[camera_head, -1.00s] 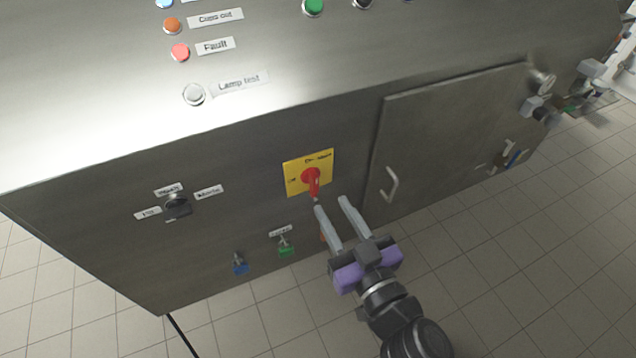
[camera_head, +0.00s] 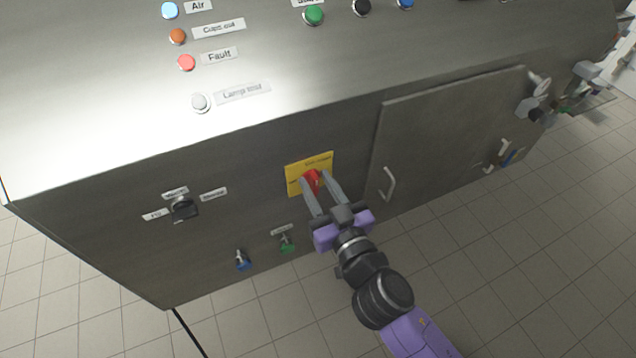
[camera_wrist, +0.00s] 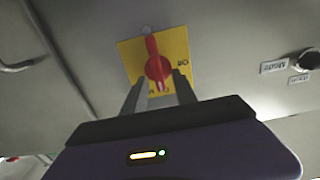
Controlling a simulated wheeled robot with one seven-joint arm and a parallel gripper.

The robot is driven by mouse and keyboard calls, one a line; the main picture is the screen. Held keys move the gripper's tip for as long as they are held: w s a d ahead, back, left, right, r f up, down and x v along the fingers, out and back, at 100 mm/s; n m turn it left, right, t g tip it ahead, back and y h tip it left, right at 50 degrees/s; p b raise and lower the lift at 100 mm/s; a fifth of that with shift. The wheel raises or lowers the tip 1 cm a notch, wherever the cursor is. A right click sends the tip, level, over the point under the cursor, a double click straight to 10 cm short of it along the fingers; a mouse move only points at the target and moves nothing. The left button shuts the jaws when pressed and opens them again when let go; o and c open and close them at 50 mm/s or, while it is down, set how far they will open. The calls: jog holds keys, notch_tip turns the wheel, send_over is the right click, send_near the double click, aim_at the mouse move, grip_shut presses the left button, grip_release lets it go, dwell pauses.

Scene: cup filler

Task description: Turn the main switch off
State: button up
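The main switch is a red rotary handle (camera_head: 312,181) on a yellow plate (camera_head: 296,164) on the front of the grey cabinet. In the wrist view the red handle (camera_wrist: 157,66) shows a round hub with a long arm, on the yellow plate (camera_wrist: 131,55) marked with lettering. My gripper (camera_head: 314,183) is at the switch, with its two fingers apart on either side of the red handle. In the wrist view the gripper fingers (camera_wrist: 159,88) straddle the lower part of the handle, with a gap visible. Whether either finger touches it cannot be told.
A black selector knob (camera_head: 184,208) is to the left, and blue (camera_head: 242,261) and green (camera_head: 287,244) key-like valves are below. A cabinet door with a handle (camera_head: 389,184) is just right of my gripper. Buttons and lamps line the sloped panel above.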

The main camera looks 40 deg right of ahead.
grip_shut()
jog(key=shift+n, duration=0.3)
jog(key=n, duration=0.3)
jog(key=shift+a+f+b, duration=0.1)
jog(key=shift+a+b, duration=0.1)
jog(key=shift+b, duration=0.15)
jog(key=n, duration=0.3)
jog(key=shift+w+a+n, duration=0.1)
jog(key=shift+a+n, duration=0.1)
jog(key=shift+n, duration=0.1)
jog(key=n, duration=0.5)
jog(key=shift+a+f, duration=0.2)
jog(key=shift+f, duration=0.1)
jog(key=n, duration=0.5)
jog(key=shift+a+f+n, duration=0.1)
jog(key=shift+f+n, duration=0.2)
jog(key=shift+n, duration=0.1)
